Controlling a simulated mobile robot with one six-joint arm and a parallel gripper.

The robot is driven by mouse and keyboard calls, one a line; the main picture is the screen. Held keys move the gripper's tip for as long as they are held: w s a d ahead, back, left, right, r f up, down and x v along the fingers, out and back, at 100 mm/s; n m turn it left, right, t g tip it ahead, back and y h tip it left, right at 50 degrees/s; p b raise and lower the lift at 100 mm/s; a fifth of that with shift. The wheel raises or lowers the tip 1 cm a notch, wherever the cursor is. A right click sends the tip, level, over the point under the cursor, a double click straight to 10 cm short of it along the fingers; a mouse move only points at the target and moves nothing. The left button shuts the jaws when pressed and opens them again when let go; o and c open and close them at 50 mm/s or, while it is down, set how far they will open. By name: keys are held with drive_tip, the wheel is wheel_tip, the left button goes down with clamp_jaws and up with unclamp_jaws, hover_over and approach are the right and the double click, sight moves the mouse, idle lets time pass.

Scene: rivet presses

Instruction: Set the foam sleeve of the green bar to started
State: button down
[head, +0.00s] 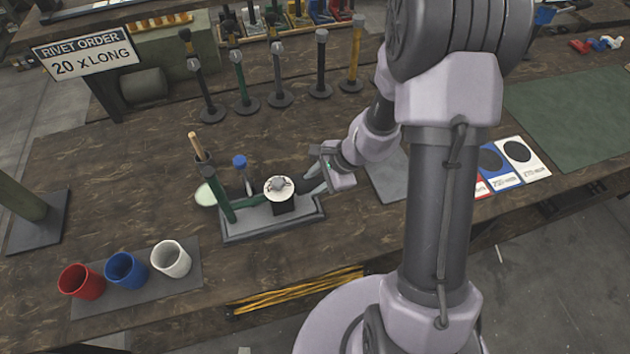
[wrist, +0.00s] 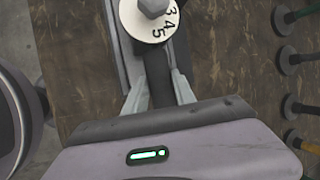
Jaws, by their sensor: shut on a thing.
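A small press (head: 270,232) stands on a grey base on the bench, with a white numbered dial (head: 279,188) on top. The dial shows in the wrist view (wrist: 153,14) with the digits 3, 4 and 5. A green bar (head: 223,200) leans up at the press's left end; a dark sleeve (head: 206,172) and a pale wooden tip (head: 193,143) show above the green. Another green bar (head: 242,85) stands on a round foot at the back. My gripper (wrist: 159,92) is at the press's right end, shut on a dark bar (wrist: 157,70) running from the dial.
Red (head: 81,282), blue (head: 126,271) and white (head: 171,259) cups stand at the front left. Several bars on round feet stand along the back. A sign (head: 88,60) reads "RIVET ORDER 20 x LONG".

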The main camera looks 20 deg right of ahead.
drive_tip(key=d, duration=0.7)
drive_tip(key=shift+w+d+p, duration=0.1)
drive_tip(key=shift+d+p, duration=0.15)
drive_tip(key=shift+p, duration=0.15)
drive_tip(key=c, duration=1)
unclamp_jaws()
drive_tip(key=p+v, duration=0.6)
drive_tip(key=v, duration=1.1)
drive_tip(key=shift+r, duration=0.25)
